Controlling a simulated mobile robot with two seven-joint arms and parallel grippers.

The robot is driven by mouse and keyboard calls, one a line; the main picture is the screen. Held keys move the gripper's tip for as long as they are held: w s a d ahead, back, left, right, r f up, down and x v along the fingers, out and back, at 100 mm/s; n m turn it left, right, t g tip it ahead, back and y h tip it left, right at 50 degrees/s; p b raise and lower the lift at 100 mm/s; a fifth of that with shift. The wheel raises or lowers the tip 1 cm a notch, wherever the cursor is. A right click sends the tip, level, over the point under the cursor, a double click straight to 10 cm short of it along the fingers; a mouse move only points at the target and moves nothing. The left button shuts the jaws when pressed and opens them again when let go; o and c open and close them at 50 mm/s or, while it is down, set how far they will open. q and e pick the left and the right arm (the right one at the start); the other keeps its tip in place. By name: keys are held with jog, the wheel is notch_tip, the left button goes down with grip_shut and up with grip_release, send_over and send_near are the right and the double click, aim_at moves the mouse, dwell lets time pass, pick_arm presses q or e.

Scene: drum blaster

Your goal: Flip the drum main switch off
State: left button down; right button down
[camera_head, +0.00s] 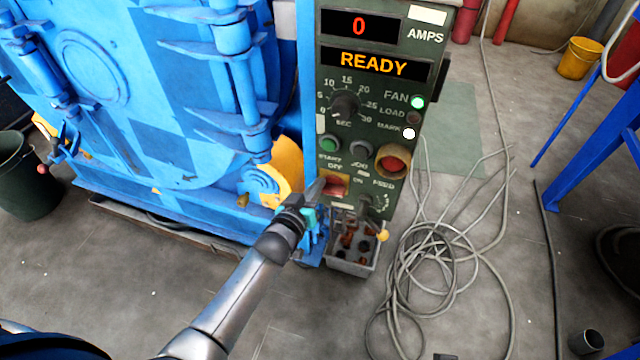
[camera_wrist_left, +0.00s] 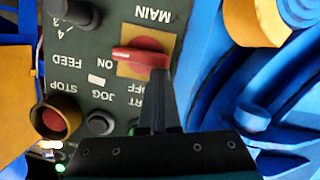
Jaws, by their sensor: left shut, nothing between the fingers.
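The main switch (camera_head: 335,187) is a red rotary handle on a yellow plate, low on the dark green control panel (camera_head: 330,120). In the left wrist view the red handle (camera_wrist_left: 138,59) lies across its yellow plate, near the MAIN, ON and OFF labels, which appear upside down. My left gripper (camera_head: 316,190) is shut and empty, just left of the switch. In the left wrist view its fingertips (camera_wrist_left: 159,72) are at the handle's right end, touching or very close. The panel displays read 0 and READY. My right gripper is not seen.
The blue drum machine (camera_head: 190,100) stands left of the panel. A small grey bin (camera_head: 352,268) sits below the panel. Coiled grey cable (camera_head: 440,255) lies on the floor to the right. A red button (camera_head: 392,163) and the feed knob (camera_head: 368,202) are near the switch.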

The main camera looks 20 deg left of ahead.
pick_arm(q)
jog(key=shift+f, duration=0.15)
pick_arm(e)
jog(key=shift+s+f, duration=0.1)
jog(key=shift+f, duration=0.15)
pick_arm(q)
jog(key=shift+f, duration=0.1)
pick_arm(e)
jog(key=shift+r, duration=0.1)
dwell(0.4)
